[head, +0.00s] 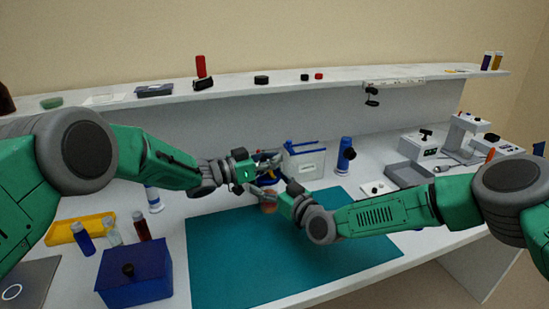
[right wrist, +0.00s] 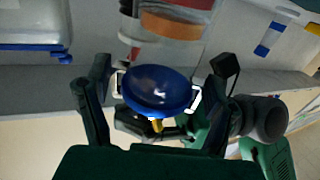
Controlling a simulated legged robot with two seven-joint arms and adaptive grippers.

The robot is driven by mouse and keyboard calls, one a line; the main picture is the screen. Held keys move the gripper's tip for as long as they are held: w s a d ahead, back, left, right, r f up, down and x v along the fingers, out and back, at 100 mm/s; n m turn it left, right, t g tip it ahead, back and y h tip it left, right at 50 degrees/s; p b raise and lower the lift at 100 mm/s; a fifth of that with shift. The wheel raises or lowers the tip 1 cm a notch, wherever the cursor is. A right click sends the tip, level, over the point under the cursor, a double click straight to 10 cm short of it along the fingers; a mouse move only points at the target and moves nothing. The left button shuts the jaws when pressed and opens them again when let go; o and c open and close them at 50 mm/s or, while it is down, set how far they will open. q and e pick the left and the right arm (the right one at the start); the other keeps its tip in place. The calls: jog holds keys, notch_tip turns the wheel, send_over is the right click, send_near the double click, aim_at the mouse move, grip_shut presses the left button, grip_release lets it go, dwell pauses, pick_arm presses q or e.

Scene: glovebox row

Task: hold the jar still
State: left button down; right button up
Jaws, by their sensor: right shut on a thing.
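The jar (head: 268,206) stands over the teal mat, its orange-brown lower part showing below my grippers. In the right wrist view its clear body with an orange band (right wrist: 172,25) is at the top, and a round blue lid (right wrist: 157,88) is nearer the camera.
A white bin (head: 304,163) and a blue bottle (head: 345,156) stand behind. A blue box (head: 135,272), a yellow tray (head: 62,232) and vials are at the left. A grey tray (head: 408,174) is at the right. The front of the teal mat (head: 270,262) is clear.

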pick_arm(q)
jog(key=shift+a+g, duration=0.2)
jog(key=shift+g, duration=0.3)
pick_arm(e)
jog(key=shift+w+d+r, duration=0.1)
jog(key=shift+w+d, duration=0.1)
jog(key=shift+d, duration=0.15)
pick_arm(q)
jog(key=c, duration=1.6)
grip_release()
jog(key=shift+o, duration=1.3)
pick_arm(e)
jog(key=shift+a, duration=0.1)
pick_arm(q)
jog(key=shift+d, duration=0.1)
pick_arm(e)
jog(key=shift+a, duration=0.1)
pick_arm(q)
jog(key=shift+m, duration=0.3)
pick_arm(e)
jog(key=shift+s, duration=0.1)
jog(key=shift+a, duration=0.15)
pick_arm(q)
jog(key=v, duration=1.2)
jog(key=shift+f, duration=0.3)
